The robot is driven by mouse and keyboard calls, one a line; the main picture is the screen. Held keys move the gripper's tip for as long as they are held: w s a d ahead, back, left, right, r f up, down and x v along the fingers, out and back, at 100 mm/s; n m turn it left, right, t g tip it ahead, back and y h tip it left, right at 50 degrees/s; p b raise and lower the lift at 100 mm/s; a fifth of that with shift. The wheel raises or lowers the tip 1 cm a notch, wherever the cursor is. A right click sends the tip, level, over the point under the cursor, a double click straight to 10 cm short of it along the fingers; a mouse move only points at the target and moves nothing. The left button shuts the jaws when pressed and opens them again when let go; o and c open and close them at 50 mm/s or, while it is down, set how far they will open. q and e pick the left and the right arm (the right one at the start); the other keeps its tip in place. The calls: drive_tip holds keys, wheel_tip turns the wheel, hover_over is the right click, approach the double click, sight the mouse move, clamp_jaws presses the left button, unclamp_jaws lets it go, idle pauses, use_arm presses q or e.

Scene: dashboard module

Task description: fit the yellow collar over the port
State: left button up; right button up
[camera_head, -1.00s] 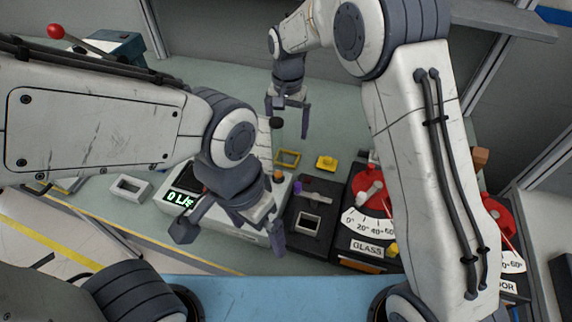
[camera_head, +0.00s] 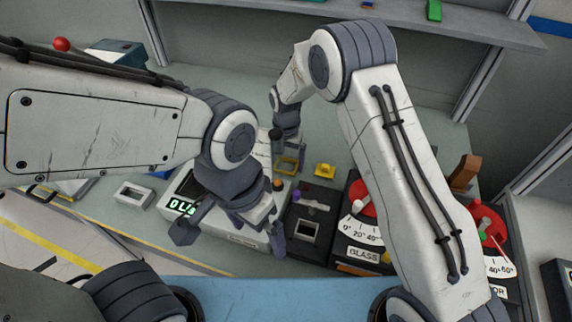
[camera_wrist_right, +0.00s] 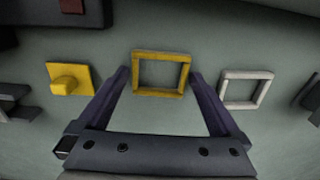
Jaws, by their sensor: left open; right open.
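The yellow collar (camera_head: 286,166), a square open frame, lies flat on the green-grey table; it also shows in the right wrist view (camera_wrist_right: 160,92). My right gripper (camera_head: 287,152) is above it, open and empty. In the right wrist view (camera_wrist_right: 160,74) its fingertips are at either side of the collar, with small gaps visible. A black box with a pale square opening (camera_head: 306,231), which looks like the port, stands nearer to me. My left gripper (camera_head: 230,240) is open and empty in front of the white meter unit (camera_head: 245,238).
A yellow plate with a knob (camera_head: 325,170) lies beside the collar, and a white square frame (camera_wrist_right: 247,89) is on its other side. Red-knobbed dial units (camera_head: 360,230) stand right of the black box.

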drive_tip(key=c, duration=1)
drive_tip(key=shift+c, duration=0.2)
drive_tip(key=shift+r, duration=0.2)
